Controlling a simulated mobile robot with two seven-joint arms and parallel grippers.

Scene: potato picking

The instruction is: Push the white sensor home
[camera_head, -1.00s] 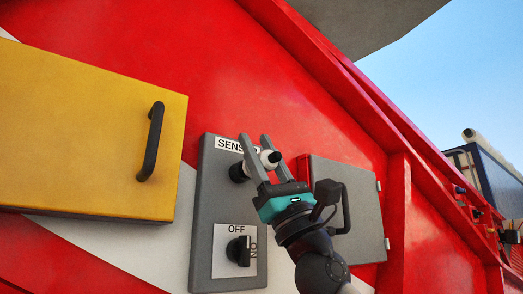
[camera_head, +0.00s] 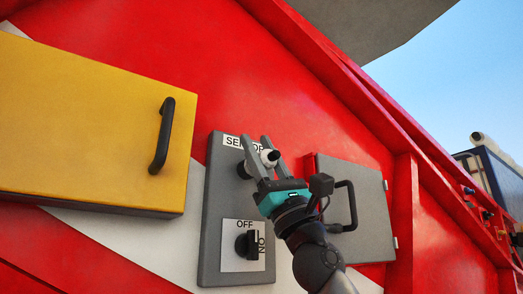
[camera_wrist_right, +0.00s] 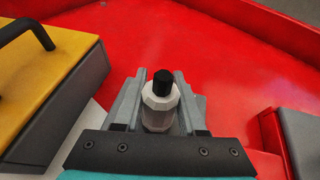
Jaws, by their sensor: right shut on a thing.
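The white sensor (camera_head: 267,157) with a black end sits between the fingers of my right gripper (camera_head: 255,141), which is shut on it. The right wrist view shows the sensor (camera_wrist_right: 160,108) upright in that picture between the grey fingers (camera_wrist_right: 155,98), black cap at the top. Just left of the sensor, a black round socket (camera_head: 243,170) stands on the grey panel (camera_head: 221,195) under a partly covered "SENSOR" label (camera_head: 232,142). The fingers hide part of the sensor, so its exact seating in the socket cannot be told. My left gripper is not in view.
A black OFF/ON rotary switch (camera_head: 246,244) is low on the grey panel. A yellow box (camera_head: 90,120) with a black handle (camera_head: 162,136) juts out on the left. A grey door (camera_head: 365,205) with a black handle is close on the right, behind my arm.

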